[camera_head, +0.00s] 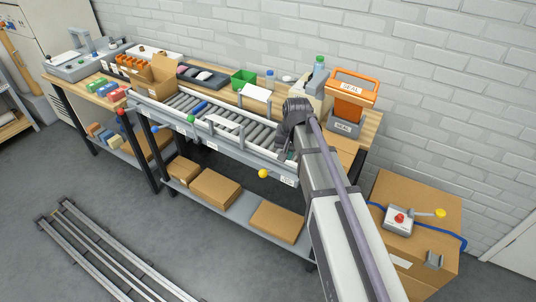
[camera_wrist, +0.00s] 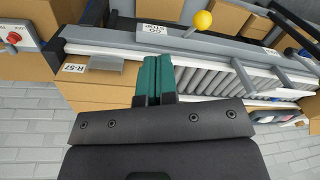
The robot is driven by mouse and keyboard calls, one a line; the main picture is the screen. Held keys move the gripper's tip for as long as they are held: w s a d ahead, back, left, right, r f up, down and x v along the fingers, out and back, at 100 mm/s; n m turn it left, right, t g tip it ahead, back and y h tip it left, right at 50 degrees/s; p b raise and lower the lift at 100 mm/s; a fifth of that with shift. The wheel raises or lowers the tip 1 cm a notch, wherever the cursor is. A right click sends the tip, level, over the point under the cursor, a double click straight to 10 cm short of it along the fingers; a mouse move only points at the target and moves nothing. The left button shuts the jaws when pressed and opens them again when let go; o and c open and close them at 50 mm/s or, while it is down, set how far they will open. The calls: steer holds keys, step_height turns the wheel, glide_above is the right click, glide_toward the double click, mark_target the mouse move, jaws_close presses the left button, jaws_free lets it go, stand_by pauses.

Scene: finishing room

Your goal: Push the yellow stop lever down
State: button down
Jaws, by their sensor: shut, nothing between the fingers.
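The yellow lever knob (camera_head: 263,173) is at the front edge of the roller conveyor, near its right end, in the head view. In the wrist view the yellow knob (camera_wrist: 203,20) is at the top, right of the fingertips, on a grey stem beside a label reading GO and STOP (camera_wrist: 158,30). My gripper (camera_head: 284,153) is over the conveyor's right end, partly hidden by my arm. In the wrist view its teal fingers (camera_wrist: 155,62) are together and empty, apart from the knob.
The roller conveyor (camera_head: 235,148) has red (camera_head: 120,112), green (camera_head: 191,119) and blue (camera_head: 155,129) knobs farther left.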

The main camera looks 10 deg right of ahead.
steer(key=w+m, duration=0.3)
steer(key=w, duration=0.3)
steer(key=shift+a+r+m+t+y, duration=0.25)
steer(key=shift+r+m+t+y, duration=0.05)
steer(key=shift+r+m+t, duration=0.15)
steer(key=shift+w+b, duration=0.1)
steer(key=shift+b, duration=0.2)
steer(key=a+f+b, duration=0.4)
steer(key=f+b, duration=0.8)
steer(key=shift+w+a+f, duration=0.2)
steer(key=shift+w+f, duration=0.05)
steer(key=shift+w, duration=0.1)
